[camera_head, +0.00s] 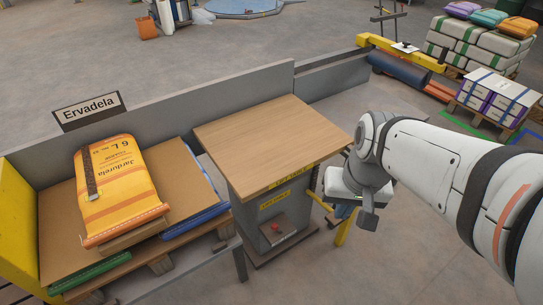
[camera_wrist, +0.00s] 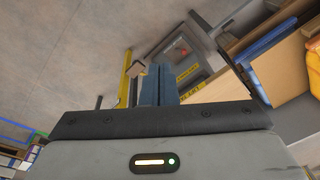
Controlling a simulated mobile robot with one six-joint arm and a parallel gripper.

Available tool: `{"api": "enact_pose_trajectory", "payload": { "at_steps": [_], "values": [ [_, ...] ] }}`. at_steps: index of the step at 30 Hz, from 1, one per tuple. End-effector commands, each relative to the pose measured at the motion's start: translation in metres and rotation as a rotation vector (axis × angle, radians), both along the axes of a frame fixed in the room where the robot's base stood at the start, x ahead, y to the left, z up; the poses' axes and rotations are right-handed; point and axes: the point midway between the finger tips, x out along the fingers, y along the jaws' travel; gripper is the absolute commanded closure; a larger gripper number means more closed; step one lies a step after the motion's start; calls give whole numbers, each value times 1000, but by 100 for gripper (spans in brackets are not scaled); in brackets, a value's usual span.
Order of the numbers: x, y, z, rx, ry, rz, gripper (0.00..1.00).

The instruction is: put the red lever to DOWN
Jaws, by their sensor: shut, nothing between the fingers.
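A small red part (camera_head: 275,228) sits low on the front of the grey cabinet (camera_head: 240,195), in a recess under the wooden top. It also shows in the wrist view (camera_wrist: 183,51), against a grey panel. It is too small to tell whether it is the red lever or how it is set. My gripper (camera_head: 345,211) is to the right of the cabinet, apart from the red part, and partly hidden by my wrist in the head view. In the wrist view its blue-grey fingers (camera_wrist: 158,84) are together, with nothing between them.
A yellow post (camera_head: 346,228) stands close by my gripper. The wooden top (camera_head: 265,140) overhangs the cabinet. Open floor lies in front of the cabinet at the right.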

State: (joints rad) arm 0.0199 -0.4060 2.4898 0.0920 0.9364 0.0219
Motion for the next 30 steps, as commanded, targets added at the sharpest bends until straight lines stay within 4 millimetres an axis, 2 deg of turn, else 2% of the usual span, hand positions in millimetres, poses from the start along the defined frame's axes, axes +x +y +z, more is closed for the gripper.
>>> {"api": "enact_pose_trajectory", "payload": {
  "at_steps": [1, 6, 14, 18, 22, 26, 30],
  "values": [
    [1, 7, -24, 49, 70, -52, 100],
    [2, 49, -85, 265, 358, -287, 100],
    [22, 114, -160, 562, 833, -698, 100],
    [46, 141, -199, 703, 1082, -932, 100],
    [76, 158, -241, 828, 1303, -1157, 100],
    [108, 166, -291, 950, 1510, -1383, 100],
    [141, 164, -357, 1084, 1707, -1634, 100]
  ]
}}
